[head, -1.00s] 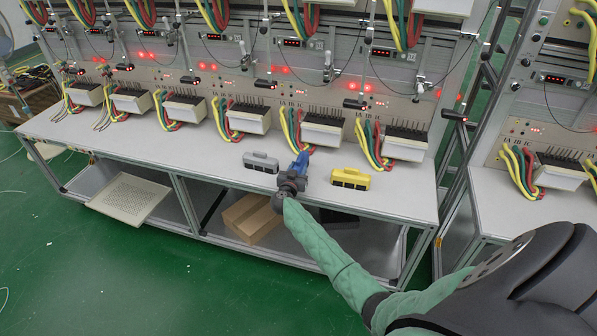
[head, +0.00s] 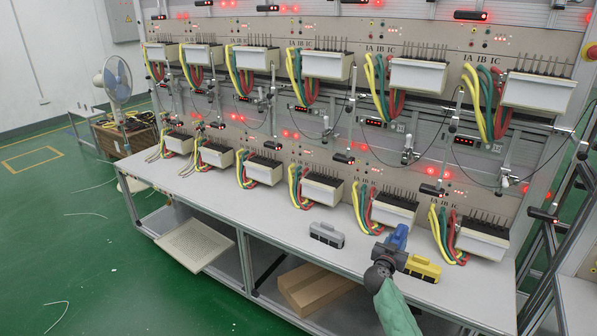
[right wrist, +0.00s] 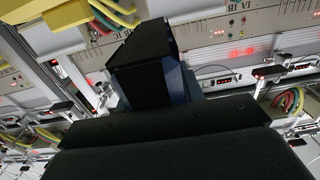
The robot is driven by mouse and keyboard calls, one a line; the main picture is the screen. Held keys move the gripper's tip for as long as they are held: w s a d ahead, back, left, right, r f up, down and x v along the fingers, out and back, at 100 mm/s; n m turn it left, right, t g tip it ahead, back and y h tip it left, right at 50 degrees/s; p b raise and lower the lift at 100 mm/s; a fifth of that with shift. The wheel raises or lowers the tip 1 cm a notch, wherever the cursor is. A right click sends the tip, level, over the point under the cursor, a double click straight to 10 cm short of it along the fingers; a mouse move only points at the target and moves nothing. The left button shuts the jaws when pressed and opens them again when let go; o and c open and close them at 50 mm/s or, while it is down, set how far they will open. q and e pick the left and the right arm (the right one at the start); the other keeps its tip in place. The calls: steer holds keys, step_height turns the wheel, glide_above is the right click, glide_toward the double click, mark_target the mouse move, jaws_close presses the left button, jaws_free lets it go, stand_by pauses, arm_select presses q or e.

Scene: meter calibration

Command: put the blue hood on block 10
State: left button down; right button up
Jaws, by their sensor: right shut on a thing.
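My right gripper (head: 391,250) is shut on the blue hood (head: 397,237) above the front of the bench, between the grey hood (head: 326,235) and the yellow hood (head: 423,268). It overlaps the yellow hood's left end in the head view. In the right wrist view the held blue hood (right wrist: 182,84) looks dark, beyond the black gripper body. White terminal blocks with upright pins stand in an upper row (head: 425,77) and a lower row (head: 394,214). I cannot read block numbers, so I cannot tell which is block 10. My left gripper is not in view.
Thick yellow, green and red cables (head: 366,205) hang left of each block. Thin probe stands and cables run between the rows. The bench top (head: 250,205) is clear left of the grey hood. A cardboard box (head: 313,287) and a perforated tray (head: 195,245) lie below.

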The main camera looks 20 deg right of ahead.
steer(key=shift+a+r, duration=0.1)
steer(key=shift+r, duration=0.15)
steer(key=a+r+n+t+y, duration=0.25)
steer(key=a+r, duration=0.25)
steer(key=a, duration=0.6)
steer(key=a+r+n+t+y, duration=0.2)
steer(key=a+r+n+y, duration=0.3)
steer(key=a, duration=0.6)
steer(key=s+a+t+y, duration=0.25)
steer(key=s+a, duration=0.35)
steer(key=a, duration=0.4)
steer(key=s+a+f+n+y, duration=0.2)
steer(key=s+a+f+y, duration=0.1)
steer(key=s+a+f, duration=0.2)
steer(key=shift+s+f+g+y, duration=0.3)
steer(key=shift+s+f+y, duration=0.1)
steer(key=shift+s, duration=0.8)
steer(key=shift+d+r+n, duration=0.1)
steer(key=shift+r+n, duration=0.05)
steer(key=shift+n, duration=0.1)
